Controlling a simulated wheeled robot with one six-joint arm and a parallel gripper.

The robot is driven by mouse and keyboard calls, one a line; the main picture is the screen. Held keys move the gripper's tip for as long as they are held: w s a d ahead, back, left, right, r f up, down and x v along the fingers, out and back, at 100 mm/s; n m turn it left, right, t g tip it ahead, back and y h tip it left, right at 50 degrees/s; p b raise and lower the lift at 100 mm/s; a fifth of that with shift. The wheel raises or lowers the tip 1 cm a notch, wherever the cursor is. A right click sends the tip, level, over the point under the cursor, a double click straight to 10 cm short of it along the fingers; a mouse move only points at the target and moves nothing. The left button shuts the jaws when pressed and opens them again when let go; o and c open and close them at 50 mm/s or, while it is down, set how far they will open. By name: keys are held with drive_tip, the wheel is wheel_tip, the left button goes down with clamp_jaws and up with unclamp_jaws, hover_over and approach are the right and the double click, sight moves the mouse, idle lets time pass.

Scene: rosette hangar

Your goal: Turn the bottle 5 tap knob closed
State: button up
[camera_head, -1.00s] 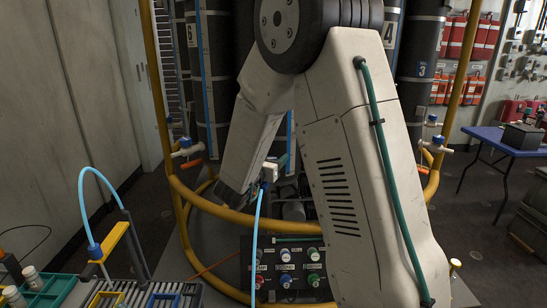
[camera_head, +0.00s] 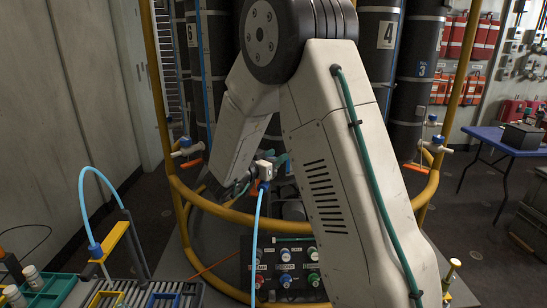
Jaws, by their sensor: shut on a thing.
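My gripper (camera_head: 240,188) is a dark, small shape at the lower end of my pale arm, left of centre. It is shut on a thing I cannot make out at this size. A small white block (camera_head: 265,169) with a blue fitting and a light-blue hose (camera_head: 257,235) hanging from it shows just right of the gripper. I cannot tell whether it belongs to a tap or to my wrist. My arm covers the middle of the bottle rack. No label 5 shows, and I cannot pick out the bottle 5 tap knob.
Dark bottles labelled 6 (camera_head: 203,85), 4 (camera_head: 374,60) and 3 (camera_head: 431,50) stand behind a yellow tubular frame (camera_head: 160,85). Taps with orange handles show at left (camera_head: 188,150) and right (camera_head: 435,148). A knob panel (camera_head: 285,268) is below. A blue table (camera_head: 500,140) stands right.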

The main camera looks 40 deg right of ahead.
drive_tip(key=shift+s+m+g+h, duration=0.1)
drive_tip(key=shift+m+g+h, duration=0.2)
drive_tip(key=shift+m+g, duration=0.75)
drive_tip(key=shift+n+g, duration=0.25)
drive_tip(key=o, duration=1)
drive_tip(key=a, duration=0.5)
drive_tip(key=s+a, duration=0.1)
drive_tip(key=a, duration=0.1)
drive_tip(key=shift+a, duration=0.35)
drive_tip(key=shift+d, duration=0.1)
